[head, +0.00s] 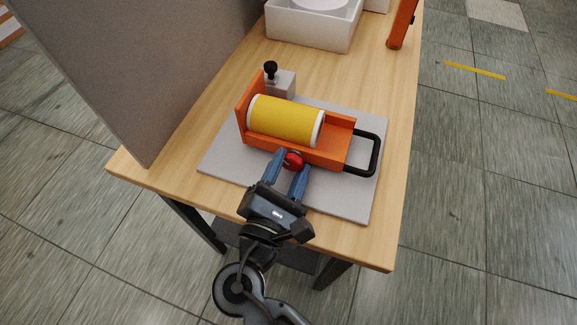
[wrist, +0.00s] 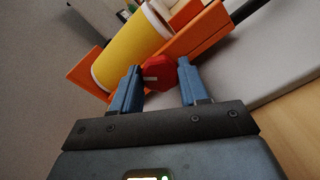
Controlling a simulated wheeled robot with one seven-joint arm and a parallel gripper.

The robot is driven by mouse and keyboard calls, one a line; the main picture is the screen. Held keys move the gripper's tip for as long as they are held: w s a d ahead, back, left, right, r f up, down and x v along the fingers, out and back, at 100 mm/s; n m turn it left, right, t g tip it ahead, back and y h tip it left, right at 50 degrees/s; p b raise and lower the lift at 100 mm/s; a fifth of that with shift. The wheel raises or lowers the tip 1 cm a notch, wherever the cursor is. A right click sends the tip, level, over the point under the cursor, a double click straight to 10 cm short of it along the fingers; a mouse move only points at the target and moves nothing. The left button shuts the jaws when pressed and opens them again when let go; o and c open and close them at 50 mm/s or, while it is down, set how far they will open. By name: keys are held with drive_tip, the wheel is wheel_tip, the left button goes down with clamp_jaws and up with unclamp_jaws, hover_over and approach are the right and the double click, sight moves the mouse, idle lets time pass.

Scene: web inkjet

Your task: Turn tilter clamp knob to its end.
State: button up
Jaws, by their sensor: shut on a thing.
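The tilter is an orange cradle (head: 337,151) holding a yellow roll (head: 285,119) with white ends; it also shows in the wrist view (wrist: 197,38). The clamp knob (head: 293,161) is red and sits on the cradle's near side. In the wrist view the knob (wrist: 159,75) is faceted with a pale line on its face. My gripper (head: 292,162) has its two blue fingers on either side of the knob and is shut on it. The finger contact is partly hidden in both views. A black loop handle (head: 376,154) is on the cradle's right end.
The tilter rests on a grey plate (head: 353,205) on a wooden table (head: 180,170). A grey block with a black knob (head: 271,70) stands behind it. A grey panel (head: 150,60) rises at left. A white box (head: 312,30) and an orange object (head: 401,25) are at the back.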

drive_tip(key=o, duration=1.1)
drive_tip(key=shift+c, duration=0.2)
drive_tip(key=shift+b+v, duration=0.45)
drive_tip(key=shift+v, duration=3.5)
